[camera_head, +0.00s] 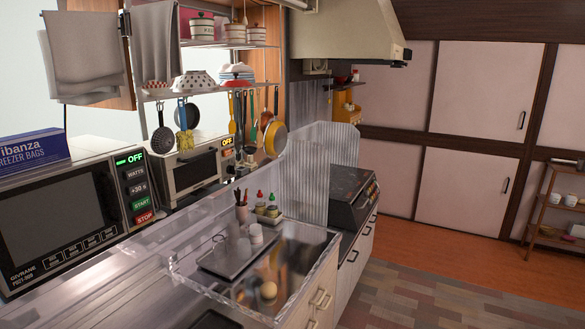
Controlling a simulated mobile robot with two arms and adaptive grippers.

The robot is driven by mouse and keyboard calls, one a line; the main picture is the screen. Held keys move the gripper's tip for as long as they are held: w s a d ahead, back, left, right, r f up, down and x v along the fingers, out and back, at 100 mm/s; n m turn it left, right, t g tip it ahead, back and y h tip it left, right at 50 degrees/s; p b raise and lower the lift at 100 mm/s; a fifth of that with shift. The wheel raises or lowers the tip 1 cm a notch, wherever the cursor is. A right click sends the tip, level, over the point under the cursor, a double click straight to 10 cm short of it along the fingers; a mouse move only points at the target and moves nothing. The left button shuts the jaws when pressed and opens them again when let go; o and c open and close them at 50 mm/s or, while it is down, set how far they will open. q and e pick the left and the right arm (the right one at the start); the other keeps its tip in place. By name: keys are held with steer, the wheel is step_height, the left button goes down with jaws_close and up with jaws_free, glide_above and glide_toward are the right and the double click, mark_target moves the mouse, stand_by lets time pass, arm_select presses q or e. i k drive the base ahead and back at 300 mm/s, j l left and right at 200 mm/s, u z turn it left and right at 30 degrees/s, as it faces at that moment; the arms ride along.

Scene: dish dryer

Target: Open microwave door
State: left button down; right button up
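The microwave (60,217) stands on the counter at the left edge of the camera_head view. It is a light-coloured box with a dark door window and a control panel (132,188) on its right side, with a lit "OFF" display and green START and red STOP buttons. Its door looks shut. A row of small buttons runs below the window. The microwave's far left side is cut off by the picture edge. Neither of my grippers shows in this view.
A blue freezer-bag box (33,151) lies on top of the microwave. A toaster oven (190,167) stands to its right, under hanging utensils. In front are a metal counter and a sink area with a tray (229,256). The floor (450,262) at the right is clear.

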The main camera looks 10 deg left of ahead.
mark_target(50, 221)
steer(key=u, duration=1.45)
